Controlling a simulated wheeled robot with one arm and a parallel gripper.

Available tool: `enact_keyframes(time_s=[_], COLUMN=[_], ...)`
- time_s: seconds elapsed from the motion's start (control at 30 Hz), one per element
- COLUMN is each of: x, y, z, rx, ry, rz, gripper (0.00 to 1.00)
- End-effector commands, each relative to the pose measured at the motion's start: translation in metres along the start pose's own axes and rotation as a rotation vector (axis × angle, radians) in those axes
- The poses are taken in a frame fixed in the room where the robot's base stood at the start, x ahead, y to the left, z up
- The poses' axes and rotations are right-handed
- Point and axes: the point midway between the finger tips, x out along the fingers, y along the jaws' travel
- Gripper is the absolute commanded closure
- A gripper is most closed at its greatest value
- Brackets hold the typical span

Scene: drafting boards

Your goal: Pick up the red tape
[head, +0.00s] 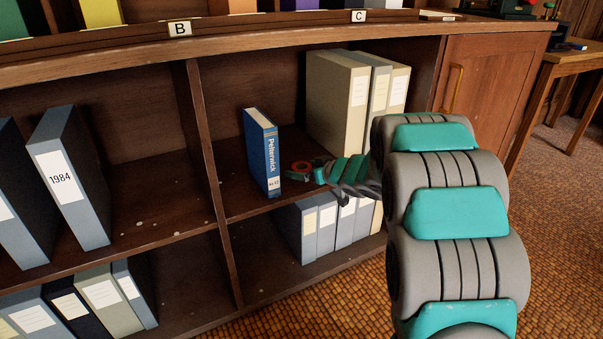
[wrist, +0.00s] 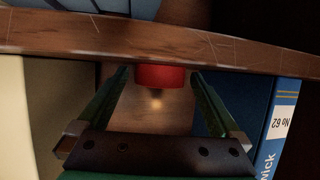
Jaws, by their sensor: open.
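The red tape (head: 300,166) is a small ring on the upper shelf of the right bay, just right of the blue Pelterwick book (head: 261,152). In the wrist view the red tape (wrist: 160,76) shows between the fingertips of my gripper (wrist: 160,73), with a narrow gap on each side. My gripper (head: 304,172) is open and reaches into the bay at the tape. Its fingers hide part of the tape in the head view. The tape's contact with the shelf is hard to make out.
Beige and grey binders (head: 336,98) stand right of the tape. The shelf board's front edge (wrist: 230,52) crosses the wrist view, which looks upside down. Grey-blue binders (head: 308,231) stand on the shelf below. An upright divider (head: 208,180) is left of the blue book.

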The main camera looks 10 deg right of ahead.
Motion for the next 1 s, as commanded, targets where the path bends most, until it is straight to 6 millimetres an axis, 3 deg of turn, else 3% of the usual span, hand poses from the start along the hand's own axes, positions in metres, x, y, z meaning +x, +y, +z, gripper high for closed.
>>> enact_keyframes(time_s=[0.23, 0.9, 1.0], x=[0.0033, 0.003, 0.003], y=[0.0005, 0.0005, 0.0005], z=[-0.0016, -0.0018, -0.0018], rx=[0.0, -0.001, 0.0], ry=[0.002, 0.002, 0.003], rz=[0.001, 0.001, 0.001], gripper=[0.0, 0.75, 0.83])
